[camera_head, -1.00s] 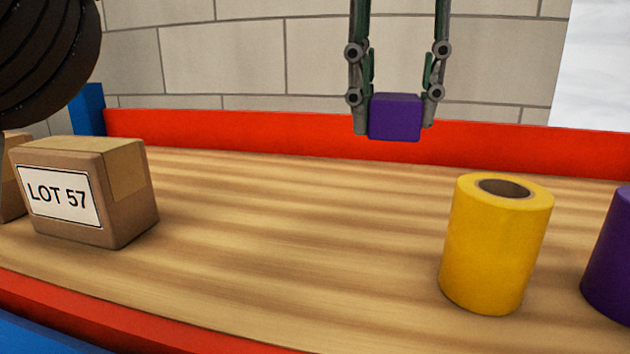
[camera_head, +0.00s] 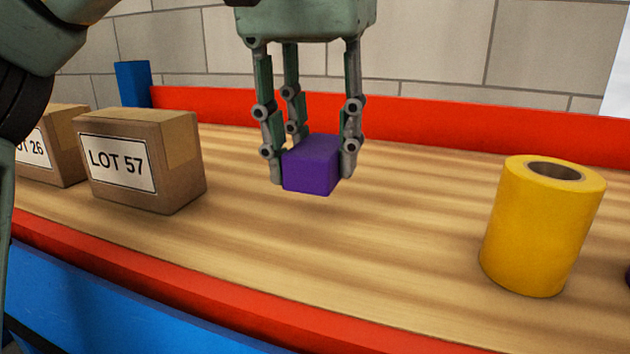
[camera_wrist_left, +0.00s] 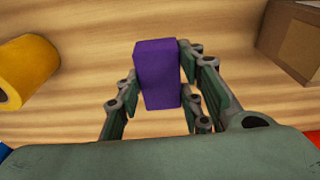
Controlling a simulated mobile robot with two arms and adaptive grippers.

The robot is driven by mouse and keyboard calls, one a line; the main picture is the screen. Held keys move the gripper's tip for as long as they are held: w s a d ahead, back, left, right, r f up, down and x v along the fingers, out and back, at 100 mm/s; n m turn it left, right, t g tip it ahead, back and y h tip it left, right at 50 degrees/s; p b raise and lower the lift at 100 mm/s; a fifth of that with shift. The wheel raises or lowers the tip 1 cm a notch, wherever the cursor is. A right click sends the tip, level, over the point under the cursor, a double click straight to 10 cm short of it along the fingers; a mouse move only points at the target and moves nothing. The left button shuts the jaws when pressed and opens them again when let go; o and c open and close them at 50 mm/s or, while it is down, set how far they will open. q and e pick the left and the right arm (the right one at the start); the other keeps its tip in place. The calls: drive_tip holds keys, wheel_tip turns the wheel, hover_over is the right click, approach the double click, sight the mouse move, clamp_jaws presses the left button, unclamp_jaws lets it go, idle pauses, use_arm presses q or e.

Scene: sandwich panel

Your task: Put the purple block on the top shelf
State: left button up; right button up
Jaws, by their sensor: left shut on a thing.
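The purple block (camera_head: 311,166) is between the fingers of my left gripper (camera_head: 312,160), which is shut on it. The gripper points down and holds the block over the wooden shelf (camera_head: 400,240). I cannot tell the exact gap under the block. In the left wrist view the block (camera_wrist_left: 158,75) sits between the fingers of the left gripper (camera_wrist_left: 160,85), with the wood behind it. My right gripper is not in view.
A box marked LOT 57 (camera_head: 145,165) stands left of the block, with another box (camera_head: 55,150) beside it. A yellow roll (camera_head: 540,230) stands at the right. A red rail (camera_head: 430,120) runs along the back. The wood between box and roll is clear.

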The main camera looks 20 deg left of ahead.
sight(316, 185)
use_arm(q)
drive_tip(key=shift+s+a+f, duration=0.1)
drive_tip(key=shift+a+f, duration=0.05)
drive_tip(key=shift+f, duration=0.45)
wheel_tip(316, 185, down, 2)
drive_tip(key=shift+f, duration=0.1)
drive_tip(key=shift+w+f, duration=0.2)
drive_tip(key=shift+f, duration=0.25)
drive_tip(key=shift+s+f, duration=0.1)
drive_tip(key=shift+s, duration=0.05)
drive_tip(key=o, duration=1.2)
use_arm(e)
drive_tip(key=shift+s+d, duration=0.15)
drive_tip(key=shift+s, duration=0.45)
